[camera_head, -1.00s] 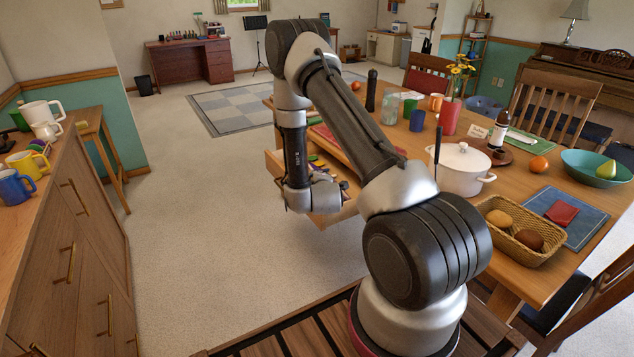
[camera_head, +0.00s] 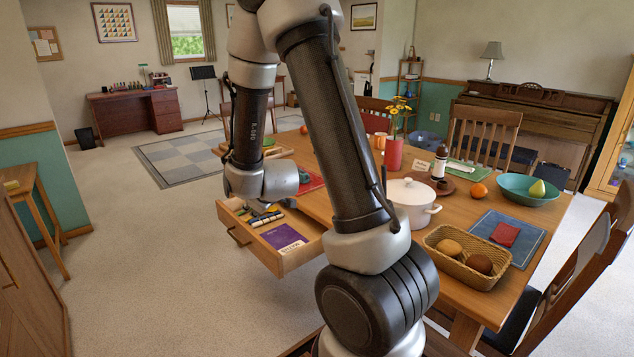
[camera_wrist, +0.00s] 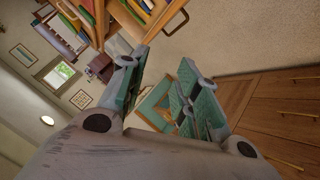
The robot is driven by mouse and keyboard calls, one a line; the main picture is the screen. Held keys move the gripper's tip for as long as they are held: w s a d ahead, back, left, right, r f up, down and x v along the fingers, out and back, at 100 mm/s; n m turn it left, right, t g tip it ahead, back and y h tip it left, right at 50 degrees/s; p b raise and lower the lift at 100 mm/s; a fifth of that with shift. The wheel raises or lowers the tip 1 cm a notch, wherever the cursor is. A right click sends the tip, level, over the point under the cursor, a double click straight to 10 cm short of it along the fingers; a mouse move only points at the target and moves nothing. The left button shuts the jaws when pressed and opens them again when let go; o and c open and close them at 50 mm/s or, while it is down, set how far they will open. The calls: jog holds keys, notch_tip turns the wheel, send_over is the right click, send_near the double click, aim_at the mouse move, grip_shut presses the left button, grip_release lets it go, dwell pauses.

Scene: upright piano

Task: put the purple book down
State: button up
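The purple book (camera_head: 284,238) lies flat in the front part of an open wooden drawer (camera_head: 262,256) under the table, its cover facing up. My gripper (camera_wrist: 163,62) shows in the wrist view with its two green-padded fingers apart and nothing between them. In the head view my wrist is above the rear of the drawer, higher than the book and clear of it; the fingers cannot be made out there. The drawer also shows at the top of the wrist view, with its handle.
Several pens and small items (camera_head: 262,217) lie behind the book in the drawer. The table (camera_head: 470,224) holds a white pot (camera_head: 412,200), a bread basket (camera_head: 466,262) and a teal bowl (camera_head: 524,194). The floor (camera_head: 150,270) left of the drawer is clear.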

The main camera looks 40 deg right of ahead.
jog(key=s+a+r+m+g+y, duration=0.2)
jog(key=s+r+m+g, duration=0.1)
jog(key=s+r, duration=0.95)
jog(key=s+r+m+g, duration=0.1)
jog(key=s+r, duration=0.2)
jog(key=s, duration=0.5)
jog(key=s+d+r+m+g, duration=0.1)
jog(key=s+r, duration=0.2)
jog(key=s, duration=0.6)
jog(key=shift+d+r+m+g, duration=0.15)
jog(key=shift+d+m+g, duration=0.15)
jog(key=shift+m, duration=0.1)
